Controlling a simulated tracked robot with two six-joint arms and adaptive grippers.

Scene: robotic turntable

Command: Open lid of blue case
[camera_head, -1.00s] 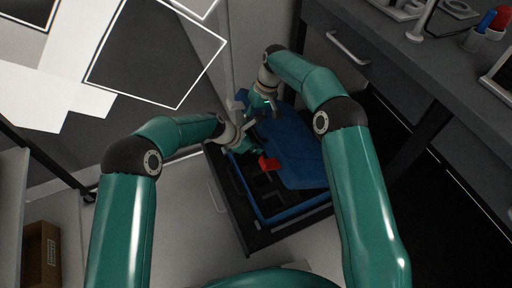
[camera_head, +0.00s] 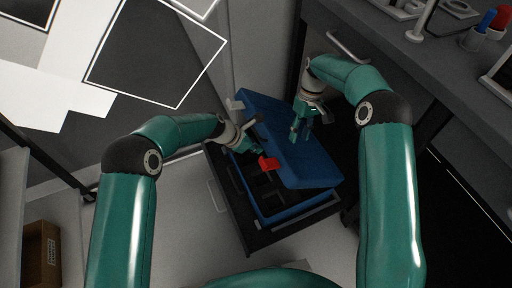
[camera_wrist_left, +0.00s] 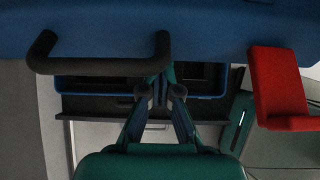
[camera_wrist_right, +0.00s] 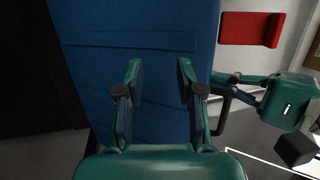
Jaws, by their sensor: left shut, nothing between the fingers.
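The blue case sits in an open dark drawer. Its lid (camera_head: 285,135) stands partly raised and tilted, with the dark compartments of the base (camera_head: 262,190) showing below. A red latch (camera_head: 268,163) is on the lid's front edge; it also shows in the left wrist view (camera_wrist_left: 280,85). My left gripper (camera_head: 259,150) is at the front edge beside the latch, shut and empty, just under the black handle (camera_wrist_left: 100,65) in its wrist view. My right gripper (camera_head: 301,134) is open and empty over the lid's outer face (camera_wrist_right: 150,45). Whether its fingers touch the lid I cannot tell.
The drawer rim (camera_head: 240,222) surrounds the case base. A grey worktop (camera_head: 420,65) with cups and tools is at the upper right. A brown box (camera_head: 40,255) is at the lower left. Open floor lies left of the drawer.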

